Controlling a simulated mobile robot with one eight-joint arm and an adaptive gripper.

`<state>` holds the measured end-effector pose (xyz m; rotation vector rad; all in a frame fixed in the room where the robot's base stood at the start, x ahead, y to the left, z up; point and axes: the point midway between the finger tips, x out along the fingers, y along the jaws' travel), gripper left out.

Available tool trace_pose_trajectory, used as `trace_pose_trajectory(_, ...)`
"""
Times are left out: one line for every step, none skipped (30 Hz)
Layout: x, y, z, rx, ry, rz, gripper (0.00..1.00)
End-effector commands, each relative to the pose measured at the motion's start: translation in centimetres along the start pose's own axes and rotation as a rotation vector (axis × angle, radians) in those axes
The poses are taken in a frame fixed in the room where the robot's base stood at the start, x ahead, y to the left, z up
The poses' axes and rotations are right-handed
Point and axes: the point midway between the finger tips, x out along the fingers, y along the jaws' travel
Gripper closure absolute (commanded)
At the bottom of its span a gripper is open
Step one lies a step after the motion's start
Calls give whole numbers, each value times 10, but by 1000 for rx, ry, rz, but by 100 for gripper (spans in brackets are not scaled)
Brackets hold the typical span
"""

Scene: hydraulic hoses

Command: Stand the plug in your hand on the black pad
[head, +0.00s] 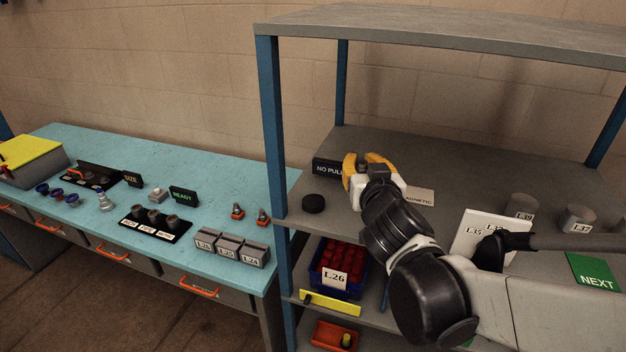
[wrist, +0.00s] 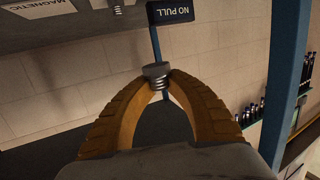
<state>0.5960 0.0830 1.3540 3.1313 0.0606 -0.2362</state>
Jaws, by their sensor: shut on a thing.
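My gripper (head: 368,160) has yellow-orange fingers and is above the grey shelf, near its left end. It is shut on a small grey plug (wrist: 157,74), which shows ribbed or threaded between the fingertips in the wrist view. In the head view the fingers mostly cover the plug. A round, low black disc (head: 313,203), which looks like the black pad, lies on the shelf near its front left corner, left of my gripper. Nothing stands on it, and the plug is apart from it. I cannot pick the disc out in the wrist view.
A "NO PULL" sign (head: 328,168) stands behind the disc, left of my gripper. A blue post (head: 270,130) rises at the shelf's left end. Right are a "MAGNETIC" label (head: 420,196) and grey cylinders (head: 578,217). Below sits a blue bin (head: 318,270) of red parts.

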Motion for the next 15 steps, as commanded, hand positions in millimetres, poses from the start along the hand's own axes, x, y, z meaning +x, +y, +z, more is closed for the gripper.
trace_pose_trajectory(3, 5, -5, 2, 0, -4, 100)
trace_pose_trajectory(4, 6, -6, 1, 0, -9, 100)
trace_pose_trajectory(6, 8, -7, 1, -1, -13, 100)
trace_pose_trajectory(7, 9, -8, 0, -1, -15, 100)
trace_pose_trajectory(8, 10, -8, -1, -1, -17, 100)
trace_pose_trajectory(9, 11, -9, -2, -1, -20, 100)
trace_pose_trajectory(10, 10, -9, -3, -2, -21, 100)
trace_pose_trajectory(11, 9, -8, -4, -2, -23, 100)
trace_pose_trajectory(13, 7, -6, -5, -3, -25, 100)
trace_pose_trajectory(14, 4, -4, -5, -4, -25, 100)
trace_pose_trajectory(16, 0, -1, -6, -5, -26, 100)
trace_pose_trajectory(18, -6, 2, -8, -5, -27, 100)
trace_pose_trajectory(20, -11, 5, -8, -3, -28, 100)
trace_pose_trajectory(22, -17, 8, -9, -2, -28, 100)
trace_pose_trajectory(27, -28, 16, -10, -4, -30, 100)
